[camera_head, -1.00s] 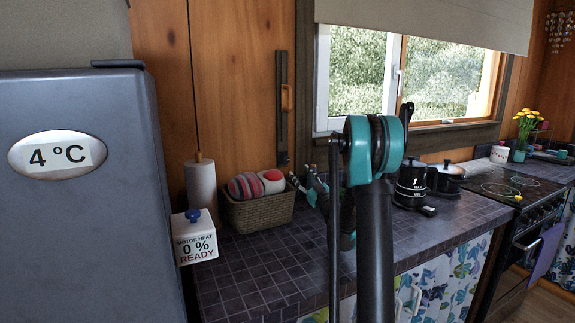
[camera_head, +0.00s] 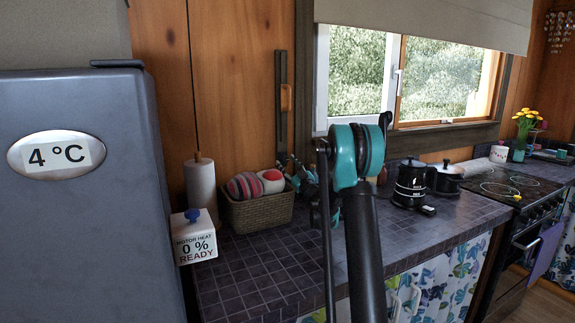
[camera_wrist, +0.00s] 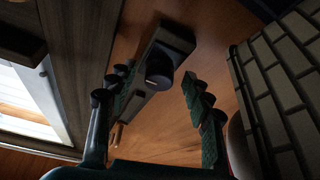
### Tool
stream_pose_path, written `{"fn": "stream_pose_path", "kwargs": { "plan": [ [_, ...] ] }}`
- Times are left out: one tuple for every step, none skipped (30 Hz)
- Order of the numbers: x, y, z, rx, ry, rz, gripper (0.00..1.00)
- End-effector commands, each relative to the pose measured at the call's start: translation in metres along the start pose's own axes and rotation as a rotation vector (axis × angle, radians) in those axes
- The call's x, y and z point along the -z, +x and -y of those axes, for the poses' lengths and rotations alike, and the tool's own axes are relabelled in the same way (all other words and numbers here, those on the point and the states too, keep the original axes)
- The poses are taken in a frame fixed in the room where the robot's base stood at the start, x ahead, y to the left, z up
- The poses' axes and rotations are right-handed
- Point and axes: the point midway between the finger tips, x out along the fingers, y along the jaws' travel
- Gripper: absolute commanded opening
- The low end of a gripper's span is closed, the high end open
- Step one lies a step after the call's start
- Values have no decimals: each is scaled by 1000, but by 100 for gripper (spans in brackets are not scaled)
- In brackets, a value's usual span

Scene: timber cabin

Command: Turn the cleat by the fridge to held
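By the fridge, a dark upright rail (camera_head: 281,100) is fixed to the timber wall, with a wooden handle (camera_head: 287,97) partway up. At the rail's lower end, the wrist view shows a round black knob (camera_wrist: 160,68), which looks like the cleat. In the head view my gripper (camera_head: 287,162) hides that end. In the wrist view my gripper (camera_wrist: 156,74) is open, one finger on each side of the knob. I cannot tell whether either finger touches it. The wooden handle also shows in the wrist view (camera_wrist: 117,135). Which way the cleat is turned is unclear.
The grey fridge (camera_head: 85,200) stands at left, with a paper towel roll (camera_head: 201,185) beside it. A basket (camera_head: 258,212) sits on the tiled counter (camera_head: 260,270) under my gripper. A black kettle (camera_head: 410,183) stands right of my arm, below the window.

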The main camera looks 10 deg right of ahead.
Motion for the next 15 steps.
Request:
{"fn": "stream_pose_path", "kwargs": {
  "plan": [
    [0,0,0,0,0,0,46],
    [0,0,0,0,0,0,42],
    [0,0,0,0,0,0,37],
    [0,0,0,0,0,0,33],
    [0,0,0,0,0,0,30],
    [0,0,0,0,0,0,25],
    [0,0,0,0,0,0,21],
    [0,0,0,0,0,0,17],
    [0,0,0,0,0,0,12],
    [0,0,0,0,0,0,8],
    [0,0,0,0,0,0,5],
    [0,0,0,0,0,0,1],
    [0,0,0,0,0,0,1],
    [0,0,0,0,-1,0,1],
    [0,0,0,1,-2,0,1]
  ]
}}
